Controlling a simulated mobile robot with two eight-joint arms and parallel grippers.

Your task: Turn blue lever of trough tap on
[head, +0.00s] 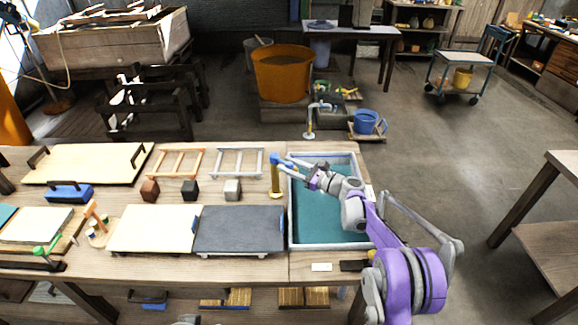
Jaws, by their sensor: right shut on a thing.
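The trough (291,225) is a grey-rimmed basin of teal water set in the right part of the workbench. A brass tap post (275,183) stands at its back left corner, with the blue lever (278,159) at its top. My right arm reaches in from the lower right across the trough. My right gripper (291,164) is at the tap top and is shut on the blue lever; the fingers partly hide the lever. My left gripper is not in view.
Left of the trough lie a dark slab (240,228), a pale board (154,228), small blocks and two ladder-like frames (238,163). Behind the bench stand a white spout (310,122), an orange tub (282,75) and a blue bucket (365,121). The floor to the right is mostly clear.

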